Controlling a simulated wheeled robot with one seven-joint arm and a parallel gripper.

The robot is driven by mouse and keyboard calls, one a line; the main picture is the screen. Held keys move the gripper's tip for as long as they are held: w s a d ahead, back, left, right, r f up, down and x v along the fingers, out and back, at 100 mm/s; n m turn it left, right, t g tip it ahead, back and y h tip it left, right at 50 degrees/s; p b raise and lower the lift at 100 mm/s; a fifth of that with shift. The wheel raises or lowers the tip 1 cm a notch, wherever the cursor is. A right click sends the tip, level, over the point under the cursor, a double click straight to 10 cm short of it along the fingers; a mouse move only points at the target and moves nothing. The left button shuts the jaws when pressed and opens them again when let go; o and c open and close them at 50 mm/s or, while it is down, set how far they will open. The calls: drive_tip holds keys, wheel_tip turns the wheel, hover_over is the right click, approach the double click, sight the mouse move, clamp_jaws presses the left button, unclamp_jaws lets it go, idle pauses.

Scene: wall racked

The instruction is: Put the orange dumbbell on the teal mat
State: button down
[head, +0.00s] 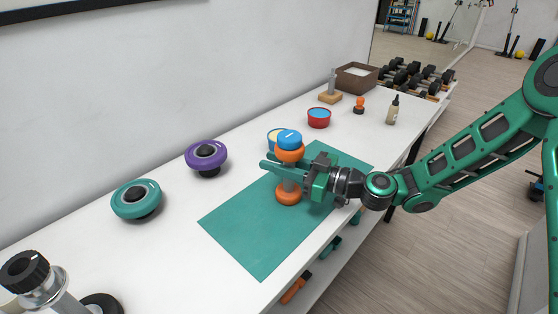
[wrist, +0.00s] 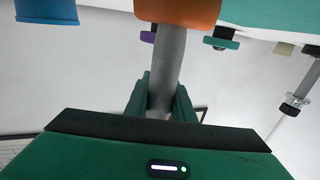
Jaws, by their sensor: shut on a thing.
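The orange dumbbell (head: 288,195) is upright, with orange ends, a grey handle and a blue disc showing at its top. My gripper (head: 288,172) is shut on the handle between the two ends. In the wrist view, which looks upside down, the grey handle (wrist: 167,62) stands between the green fingers, with one orange end (wrist: 180,10) at the top edge. The teal mat (head: 250,225) lies flat on the white table. The dumbbell's lower end is over the mat's middle; I cannot tell whether it touches. My gripper hides part of the mat.
A blue tin with a cream inside (head: 273,137) stands close behind the dumbbell. A purple disc-topped thing (head: 206,155) and a teal one (head: 136,200) stand left. A red tin (head: 319,118), bottle (head: 393,110) and brown box (head: 357,78) are farther back. The mat's near-left part is bare.

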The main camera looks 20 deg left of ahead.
drive_tip(key=shift+r, duration=0.1)
drive_tip(key=c, duration=1.5)
unclamp_jaws()
drive_tip(key=d, duration=0.8)
drive_tip(key=s+d, duration=0.1)
drive_tip(key=d, duration=0.3)
